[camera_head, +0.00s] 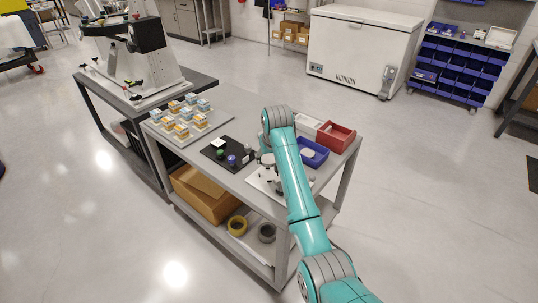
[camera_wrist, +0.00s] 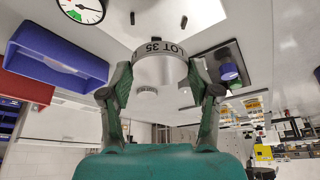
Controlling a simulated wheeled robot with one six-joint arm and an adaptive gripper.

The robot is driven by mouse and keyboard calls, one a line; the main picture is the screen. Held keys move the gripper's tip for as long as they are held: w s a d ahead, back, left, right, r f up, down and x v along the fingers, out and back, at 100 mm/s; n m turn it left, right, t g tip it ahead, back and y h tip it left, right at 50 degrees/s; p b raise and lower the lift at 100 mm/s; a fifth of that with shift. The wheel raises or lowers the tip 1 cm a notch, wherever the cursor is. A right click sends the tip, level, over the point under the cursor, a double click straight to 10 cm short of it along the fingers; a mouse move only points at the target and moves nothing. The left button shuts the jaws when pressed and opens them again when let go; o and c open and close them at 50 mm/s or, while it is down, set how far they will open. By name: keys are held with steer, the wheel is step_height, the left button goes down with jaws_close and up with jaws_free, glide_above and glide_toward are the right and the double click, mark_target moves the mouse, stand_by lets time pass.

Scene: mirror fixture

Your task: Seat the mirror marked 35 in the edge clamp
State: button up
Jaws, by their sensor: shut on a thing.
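The mirror marked 35 (camera_wrist: 156,68) is a pale round piece with a band reading "LOT 35", in the middle of the wrist view. My gripper (camera_wrist: 160,78) is shut on it, one finger on each side. Beyond it lies a white surface with small dark pegs (camera_wrist: 178,18); I cannot tell whether the mirror touches it. In the head view a white plate (camera_head: 257,183) lies on the cart, partly hidden by my arm. I cannot make out the edge clamp for certain.
A dial gauge (camera_wrist: 82,10) stands near the mirror. A blue bin (camera_head: 313,160), a red bin (camera_head: 337,143) and a white bin (camera_head: 307,121) stand at the right. A black mat (camera_head: 208,152) with coloured knobs lies left, beside a tray of small boxes (camera_head: 217,118).

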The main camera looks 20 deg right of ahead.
mark_target(268, 173)
steer(key=shift+f, duration=2.6)
steer(key=shift+f, duration=0.6)
steer(key=o, duration=1.3)
steer(key=shift+r, duration=0.1)
steer(key=shift+r, duration=1.4)
steer(key=shift+o, duration=0.9)
